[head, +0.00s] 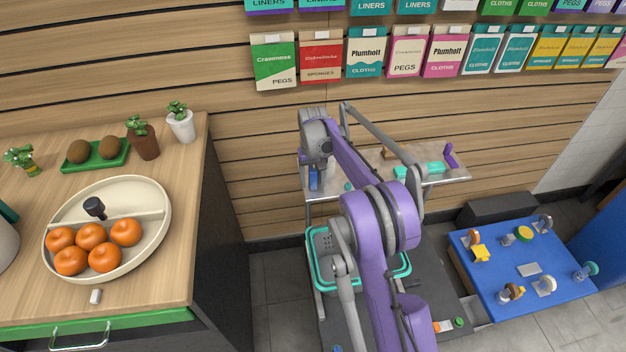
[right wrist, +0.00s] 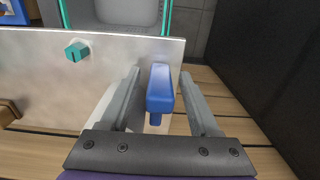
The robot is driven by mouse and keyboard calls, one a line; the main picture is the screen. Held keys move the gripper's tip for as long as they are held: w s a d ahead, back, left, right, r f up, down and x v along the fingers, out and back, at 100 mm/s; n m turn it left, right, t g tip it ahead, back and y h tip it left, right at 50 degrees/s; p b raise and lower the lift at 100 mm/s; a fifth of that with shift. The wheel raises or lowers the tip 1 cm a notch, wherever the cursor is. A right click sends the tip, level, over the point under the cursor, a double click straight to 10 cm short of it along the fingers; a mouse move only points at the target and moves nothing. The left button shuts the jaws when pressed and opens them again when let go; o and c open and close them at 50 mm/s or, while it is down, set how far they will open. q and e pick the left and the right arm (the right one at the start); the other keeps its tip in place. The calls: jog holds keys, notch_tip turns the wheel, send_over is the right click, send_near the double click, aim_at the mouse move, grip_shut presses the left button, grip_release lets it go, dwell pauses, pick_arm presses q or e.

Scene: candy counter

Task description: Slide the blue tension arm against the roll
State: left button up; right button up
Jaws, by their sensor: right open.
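The blue tension arm (right wrist: 160,88) stands at the edge of a metal shelf in the right wrist view. It lies between the two open fingers of my right gripper (right wrist: 160,76), with a visible gap on the right side; contact on the left is unclear. In the head view the blue tension arm (head: 313,180) shows below my right wrist, partly hidden. A white shape (right wrist: 103,108) beside the left finger may be the roll, but it is mostly covered. My left gripper is not in view.
The metal shelf (head: 440,180) carries a teal block (head: 435,168) and a purple upright piece (head: 450,155). A teal-rimmed basket (head: 318,270) is below. A blue table (head: 500,300) with small parts stands right, a wooden counter (head: 190,220) left. The slatted wall is close behind.

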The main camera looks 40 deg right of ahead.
notch_tip(320, 180, up, 11)
jog(key=shift+f+p, duration=0.2)
jog(key=shift+p, duration=0.9)
